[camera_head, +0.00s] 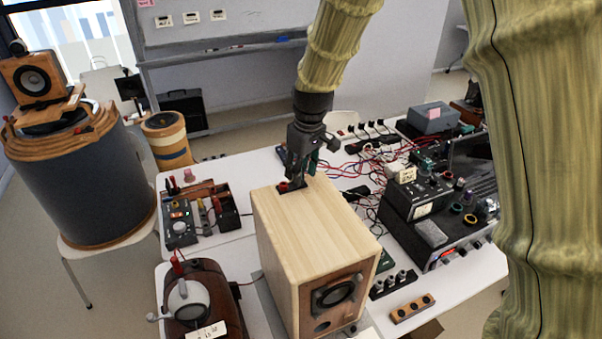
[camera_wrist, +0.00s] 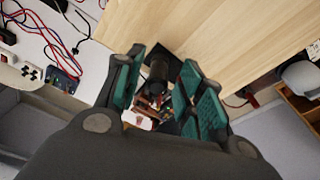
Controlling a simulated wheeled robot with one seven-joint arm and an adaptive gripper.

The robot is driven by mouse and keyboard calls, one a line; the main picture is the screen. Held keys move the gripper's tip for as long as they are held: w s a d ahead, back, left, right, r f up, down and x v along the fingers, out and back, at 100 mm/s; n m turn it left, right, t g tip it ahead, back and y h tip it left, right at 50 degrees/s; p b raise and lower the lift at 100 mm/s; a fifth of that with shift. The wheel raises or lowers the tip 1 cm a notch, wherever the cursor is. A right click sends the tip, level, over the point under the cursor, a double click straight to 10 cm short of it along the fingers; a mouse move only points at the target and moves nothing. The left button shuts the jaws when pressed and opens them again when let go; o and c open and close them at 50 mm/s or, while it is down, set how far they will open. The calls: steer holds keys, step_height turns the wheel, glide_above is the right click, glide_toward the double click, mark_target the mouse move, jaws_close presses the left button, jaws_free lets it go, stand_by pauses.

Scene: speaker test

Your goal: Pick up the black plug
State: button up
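A black plug-like piece (camera_wrist: 159,70) shows between my fingers in the wrist view, at the edge of the wooden speaker's top; its lower part is hard to make out. In the head view, a small black piece with a red part (camera_head: 284,187) lies at the speaker's far left top corner, partly hidden by my gripper. I cannot tell surely that it is the same plug. My gripper (camera_head: 297,176) points down just over that corner. In the wrist view its teal-padded fingers (camera_wrist: 165,88) stand apart on both sides of the black piece, with gaps visible.
The wooden speaker (camera_head: 315,225) stands on the white table (camera_head: 348,160). Red and black cables (camera_head: 378,160) and black amplifiers (camera_head: 437,215) crowd the right. A test box (camera_head: 200,215) is left, and a brown device (camera_head: 200,300) is front left.

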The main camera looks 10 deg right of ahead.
steer(key=shift+w+f, duration=0.25)
jaws_close()
steer(key=shift+s+r, duration=0.1)
steer(key=shift+r+b, duration=0.5)
steer(key=shift+b, duration=0.05)
steer(key=shift+s+d+r+b, duration=0.1)
steer(key=shift+s+r+b, duration=0.1)
steer(key=shift+r+b, duration=0.35)
steer(key=shift+s+d+r+b, duration=0.15)
steer(key=shift+r+b, duration=0.2)
steer(key=shift+r, duration=0.25)
steer(key=s+d+r+b, duration=0.1)
steer(key=s+d+b, duration=0.1)
steer(key=s+d, duration=0.2)
steer(key=s+d+b, duration=0.2)
steer(key=s+d, duration=0.1)
steer(key=s, duration=0.6)
steer(key=shift+d+r, duration=0.35)
steer(key=shift+d, duration=0.05)
